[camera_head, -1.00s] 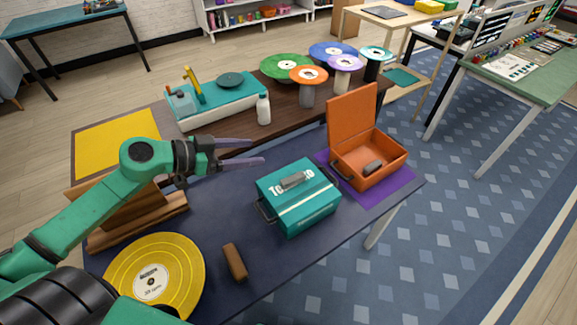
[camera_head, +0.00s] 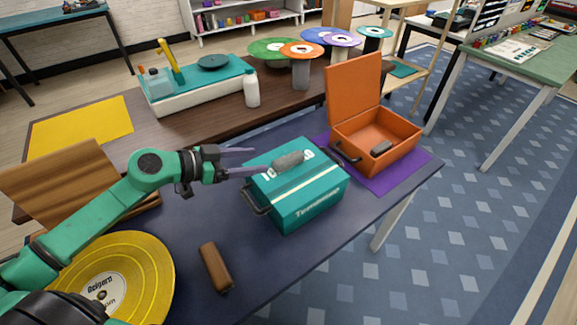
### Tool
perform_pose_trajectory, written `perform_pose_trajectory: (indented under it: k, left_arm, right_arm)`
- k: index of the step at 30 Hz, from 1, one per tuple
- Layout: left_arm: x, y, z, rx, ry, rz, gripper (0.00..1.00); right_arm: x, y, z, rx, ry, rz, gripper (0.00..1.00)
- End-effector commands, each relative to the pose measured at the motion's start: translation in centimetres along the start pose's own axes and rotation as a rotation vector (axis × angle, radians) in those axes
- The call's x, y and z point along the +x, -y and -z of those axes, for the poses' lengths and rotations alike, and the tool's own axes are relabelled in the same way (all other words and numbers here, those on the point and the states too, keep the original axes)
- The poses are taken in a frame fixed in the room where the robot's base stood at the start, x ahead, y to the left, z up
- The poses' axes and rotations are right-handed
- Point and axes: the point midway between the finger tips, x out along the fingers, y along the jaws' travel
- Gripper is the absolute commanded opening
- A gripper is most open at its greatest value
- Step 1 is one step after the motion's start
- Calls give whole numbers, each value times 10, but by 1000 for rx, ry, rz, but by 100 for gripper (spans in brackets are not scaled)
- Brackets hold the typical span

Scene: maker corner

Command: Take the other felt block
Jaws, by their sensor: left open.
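A grey felt block (camera_head: 288,160) lies on the lid of the closed teal toolbox (camera_head: 309,200). A similar grey block (camera_head: 381,148) lies inside the open orange box (camera_head: 401,156). My left gripper (camera_head: 257,160) is open and empty, at the left edge of the toolbox lid. Its fingertips point right, toward the grey block on the lid. Whether they touch it I cannot tell. A brown block (camera_head: 215,267) lies on the dark table in front. My right gripper is not in view.
A gold record (camera_head: 140,270) lies at the front left, near a wooden stand (camera_head: 65,180). Behind are a teal turntable (camera_head: 200,85), a white bottle (camera_head: 252,90) and several coloured discs on posts. A purple mat (camera_head: 408,176) lies under the orange box.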

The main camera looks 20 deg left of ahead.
Motion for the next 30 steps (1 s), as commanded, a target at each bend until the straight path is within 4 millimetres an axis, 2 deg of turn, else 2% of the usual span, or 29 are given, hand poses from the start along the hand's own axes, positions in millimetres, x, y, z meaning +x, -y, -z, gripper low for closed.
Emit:
perform_pose_trajectory:
  k: [9, 14, 21, 28, 30]
  left_arm:
    - [50, 1, 3, -2, -6, 2, 70]
    - [68, 0, 2, -2, -4, 0, 70]
    - [111, -2, 0, -1, -2, 0, 70]
    - [114, -2, 0, 0, 1, 0, 70]
    - [114, -2, 0, 0, 1, 0, 43]
  right_arm:
    - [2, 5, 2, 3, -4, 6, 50]
    - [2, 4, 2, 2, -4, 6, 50]
    - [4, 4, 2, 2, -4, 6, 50]
    - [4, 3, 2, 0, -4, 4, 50]
    - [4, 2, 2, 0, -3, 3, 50]
